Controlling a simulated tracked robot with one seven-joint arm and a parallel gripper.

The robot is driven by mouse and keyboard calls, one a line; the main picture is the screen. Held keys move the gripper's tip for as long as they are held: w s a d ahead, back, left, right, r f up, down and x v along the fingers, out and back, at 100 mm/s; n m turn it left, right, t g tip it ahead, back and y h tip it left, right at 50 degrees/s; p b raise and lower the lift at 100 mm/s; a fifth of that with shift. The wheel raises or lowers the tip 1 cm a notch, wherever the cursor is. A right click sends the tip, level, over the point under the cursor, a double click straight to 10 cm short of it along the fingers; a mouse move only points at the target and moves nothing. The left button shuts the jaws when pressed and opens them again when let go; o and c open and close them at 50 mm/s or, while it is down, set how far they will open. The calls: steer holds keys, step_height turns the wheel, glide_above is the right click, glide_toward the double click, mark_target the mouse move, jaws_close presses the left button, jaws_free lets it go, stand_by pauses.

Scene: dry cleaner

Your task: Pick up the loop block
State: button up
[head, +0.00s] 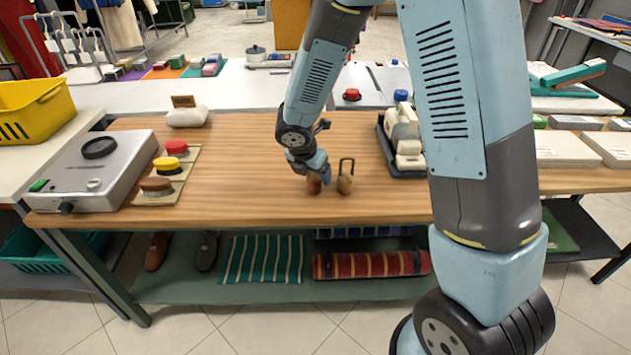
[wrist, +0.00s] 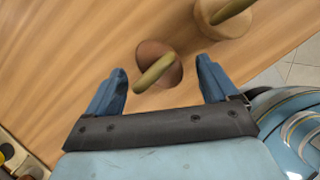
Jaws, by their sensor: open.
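Two small blocks with olive loop handles stand close together near the front edge of the wooden table. The reddish-brown block (head: 314,186) is partly hidden by my gripper (head: 311,170) in the head view. The tan block (head: 345,184), its loop upright, is just right of it. In the wrist view my gripper (wrist: 160,70) is open, and the reddish-brown block (wrist: 152,50) with its loop (wrist: 154,74) shows in the space between the fingers. The fingers look apart from it. The tan block (wrist: 221,20) is beyond the right fingertip, outside the jaws.
A grey device (head: 92,175) and a panel of coloured knobs (head: 158,196) are on the table's left. A dark tray (head: 407,173) with a pale machine stands to the right. The table (head: 240,160) left of my gripper is clear.

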steer(key=shift+x, duration=0.75)
steer(key=c, duration=1.2)
